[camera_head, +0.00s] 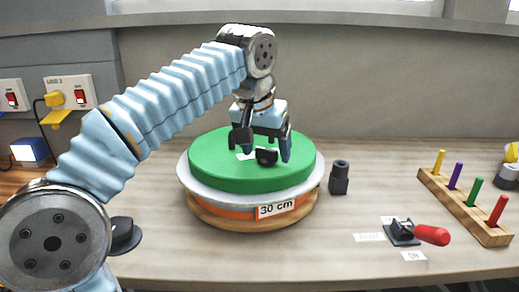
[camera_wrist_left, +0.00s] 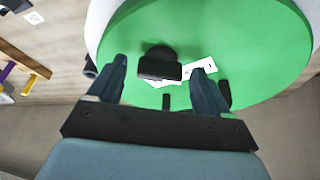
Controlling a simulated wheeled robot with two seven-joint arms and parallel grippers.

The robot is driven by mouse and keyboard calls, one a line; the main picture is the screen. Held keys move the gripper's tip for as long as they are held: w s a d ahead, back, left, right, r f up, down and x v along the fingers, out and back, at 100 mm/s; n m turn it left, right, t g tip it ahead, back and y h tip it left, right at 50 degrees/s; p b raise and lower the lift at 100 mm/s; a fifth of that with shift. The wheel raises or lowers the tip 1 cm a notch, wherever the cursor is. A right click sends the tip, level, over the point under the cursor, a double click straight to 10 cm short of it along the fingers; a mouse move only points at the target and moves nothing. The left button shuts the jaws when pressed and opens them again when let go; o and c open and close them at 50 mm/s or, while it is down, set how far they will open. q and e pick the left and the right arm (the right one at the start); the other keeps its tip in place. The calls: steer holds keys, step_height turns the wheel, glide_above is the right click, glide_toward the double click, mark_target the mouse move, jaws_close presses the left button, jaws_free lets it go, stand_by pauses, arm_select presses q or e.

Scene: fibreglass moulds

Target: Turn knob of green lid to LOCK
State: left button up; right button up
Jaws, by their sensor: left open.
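The green lid (camera_head: 225,172) lies on a round white-rimmed mould marked "30 cm" (camera_head: 275,209) near the middle of the table. Its black knob (camera_head: 266,156) stands up from the lid's top, beside white labels whose text is too small to read. My left gripper (camera_head: 262,150) points down over the lid, its fingers apart around the knob's area. In the left wrist view the knob (camera_wrist_left: 158,65) lies ahead between the two open fingers (camera_wrist_left: 162,75), with a gap to each. The right gripper is not in view.
A small black cylinder (camera_head: 339,177) stands right of the mould. A toggle clamp with a red handle (camera_head: 432,235) and a wooden rack with coloured pegs (camera_head: 465,207) are farther right. A black round object (camera_head: 124,236) lies front left. Wall switches (camera_head: 70,92) are behind left.

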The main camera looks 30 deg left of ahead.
arm_select(q)
steer(key=c, duration=1.1)
steer(key=shift+o, duration=0.2)
steer(key=shift+m, duration=0.5)
steer(key=o, duration=1.1)
steer(key=shift+c, duration=0.2)
